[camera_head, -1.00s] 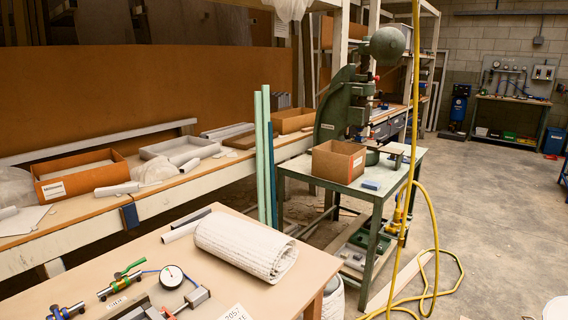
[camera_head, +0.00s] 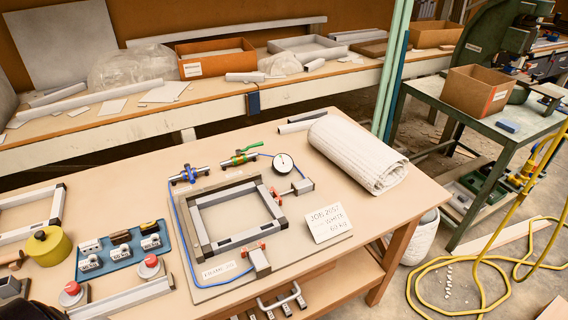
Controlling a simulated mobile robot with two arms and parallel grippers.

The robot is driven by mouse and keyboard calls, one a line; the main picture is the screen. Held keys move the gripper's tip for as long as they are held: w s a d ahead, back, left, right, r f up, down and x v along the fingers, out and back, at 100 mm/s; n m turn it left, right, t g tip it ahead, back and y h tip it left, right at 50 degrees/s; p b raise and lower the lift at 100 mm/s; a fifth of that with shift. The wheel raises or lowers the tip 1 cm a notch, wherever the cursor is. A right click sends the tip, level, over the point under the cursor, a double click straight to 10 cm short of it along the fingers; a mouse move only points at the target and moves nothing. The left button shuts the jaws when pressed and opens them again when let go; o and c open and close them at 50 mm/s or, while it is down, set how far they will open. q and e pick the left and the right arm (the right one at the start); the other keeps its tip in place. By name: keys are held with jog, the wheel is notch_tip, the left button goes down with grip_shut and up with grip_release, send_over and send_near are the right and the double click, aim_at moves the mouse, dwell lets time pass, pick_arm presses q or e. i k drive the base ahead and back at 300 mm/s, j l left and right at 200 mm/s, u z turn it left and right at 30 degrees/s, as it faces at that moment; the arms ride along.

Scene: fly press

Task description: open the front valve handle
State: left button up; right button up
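Two small inline valves lie along the back edge of a frame fixture (camera_head: 236,216) on the near table. One has a blue handle (camera_head: 189,174), at the fixture's back left corner. The other has a green handle (camera_head: 247,150), further right and nearer the pressure gauge (camera_head: 283,163); its lever sticks up at a slant. I cannot tell which one is the front valve, or how far either is turned. A blue hose runs along the fixture. Neither of my grippers is in view.
A rolled white cloth (camera_head: 357,152) and a job card (camera_head: 330,223) lie right of the fixture. A blue tray (camera_head: 124,252), a yellow tape roll (camera_head: 47,246) and red-knobbed bars are on the left. A yellow hose (camera_head: 462,262) loops over the floor at right.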

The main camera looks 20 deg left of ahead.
aim_at(187, 166)
jog(key=u, duration=1.45)
